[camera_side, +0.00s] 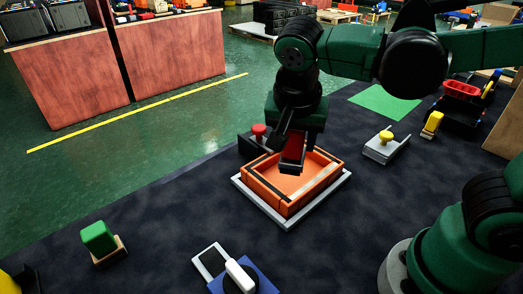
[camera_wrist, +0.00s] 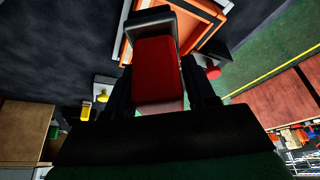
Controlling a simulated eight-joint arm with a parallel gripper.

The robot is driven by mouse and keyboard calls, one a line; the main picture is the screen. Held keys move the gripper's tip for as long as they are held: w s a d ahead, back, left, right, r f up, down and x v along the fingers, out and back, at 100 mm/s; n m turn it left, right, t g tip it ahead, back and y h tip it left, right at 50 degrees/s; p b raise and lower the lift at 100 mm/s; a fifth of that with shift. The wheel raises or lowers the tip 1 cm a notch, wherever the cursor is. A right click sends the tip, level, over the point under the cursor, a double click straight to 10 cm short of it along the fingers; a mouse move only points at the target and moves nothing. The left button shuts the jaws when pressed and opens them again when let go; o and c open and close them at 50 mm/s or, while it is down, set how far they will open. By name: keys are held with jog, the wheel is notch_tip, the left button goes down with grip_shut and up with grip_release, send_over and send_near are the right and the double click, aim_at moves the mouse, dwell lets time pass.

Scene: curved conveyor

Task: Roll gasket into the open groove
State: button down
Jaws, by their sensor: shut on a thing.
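My gripper (camera_side: 291,140) is above the left-back part of an orange square frame (camera_side: 290,209) and is shut on a red-handled tool (camera_side: 294,147). The tool has a dark lower end (camera_side: 290,168), which is at the frame's upper edge; I cannot tell if it touches. In the wrist view the red handle (camera_wrist: 157,70) lies between my fingers, with its dark end (camera_wrist: 150,22) over the orange frame (camera_wrist: 198,20). Dark lines run along the frame's rim; I cannot tell which is the gasket and which is the groove. The tool hides part of the rim.
The frame sits on a pale base plate (camera_side: 246,190). A red knob (camera_side: 259,130) on a dark block stands close behind it. A grey fixture with a yellow knob (camera_side: 386,136) is at right, a green block (camera_side: 98,238) at left, and a blue-based device (camera_side: 262,280) in front. Dark mat between is clear.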

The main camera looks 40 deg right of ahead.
jog(key=m+g, duration=0.1)
jog(key=m, duration=0.3)
jog(key=shift+d+h, duration=0.1)
jog(key=shift+h, duration=0.2)
jog(key=m+g, duration=0.1)
jog(key=m, duration=0.2)
jog(key=shift+f+h, duration=0.1)
jog(key=shift+h, duration=0.2)
jog(key=shift+f, duration=2.95)
notch_tip(320, 180, down, 2)
jog(key=shift+d+f, duration=0.1)
jog(key=shift+f, duration=0.05)
jog(key=shift+d, duration=7.25)
jog(key=shift+a, duration=7.2)
jog(key=shift+a+r, duration=0.15)
jog(key=shift+r, duration=4.05)
